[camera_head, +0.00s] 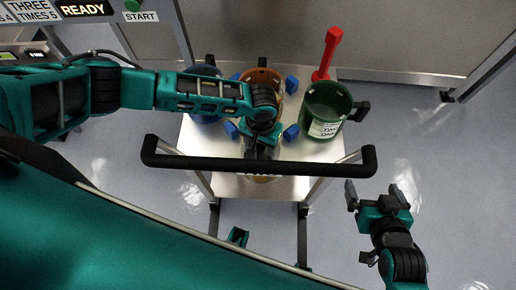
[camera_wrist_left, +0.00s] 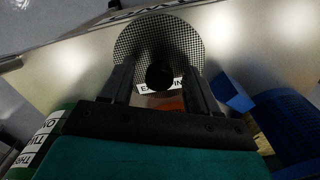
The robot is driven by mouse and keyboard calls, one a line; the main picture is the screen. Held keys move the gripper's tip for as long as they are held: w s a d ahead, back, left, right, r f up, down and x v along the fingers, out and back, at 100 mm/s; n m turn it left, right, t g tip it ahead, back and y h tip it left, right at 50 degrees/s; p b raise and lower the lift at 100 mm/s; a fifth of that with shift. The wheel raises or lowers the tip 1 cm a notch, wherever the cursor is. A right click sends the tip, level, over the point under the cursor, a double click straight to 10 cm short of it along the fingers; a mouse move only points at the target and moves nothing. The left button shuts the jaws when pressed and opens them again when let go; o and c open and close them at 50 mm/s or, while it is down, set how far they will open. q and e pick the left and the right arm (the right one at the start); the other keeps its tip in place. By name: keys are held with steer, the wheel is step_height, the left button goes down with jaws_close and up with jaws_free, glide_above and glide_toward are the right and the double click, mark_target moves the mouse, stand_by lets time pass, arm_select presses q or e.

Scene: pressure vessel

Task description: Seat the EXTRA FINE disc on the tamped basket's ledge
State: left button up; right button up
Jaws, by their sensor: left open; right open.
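The EXTRA FINE disc (camera_wrist_left: 160,35) is a round, fine-mesh plate with a black knob (camera_wrist_left: 159,76) at its middle. Its white label (camera_wrist_left: 150,87) is partly hidden and reads only in part. My left gripper (camera_wrist_left: 158,72) is open, its two fingers on either side of the knob with gaps. In the head view my left gripper (camera_head: 262,150) points down over the near part of the cart and hides the disc. My right gripper (camera_head: 378,192) is open and empty, right of the cart. I cannot make out the tamped basket for certain.
On the cart (camera_head: 222,165) stand a blue container (camera_head: 206,72), an orange container (camera_head: 263,76) and a labelled green mug (camera_head: 326,108), with several small blue blocks among them. A red-handled tool (camera_head: 328,52) stands behind the mug. A dark handle bar (camera_head: 200,160) crosses the near edge.

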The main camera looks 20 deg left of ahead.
arm_select(q)
steer(key=shift+f, duration=0.25)
steer(key=shift+c, duration=0.4)
jaws_close()
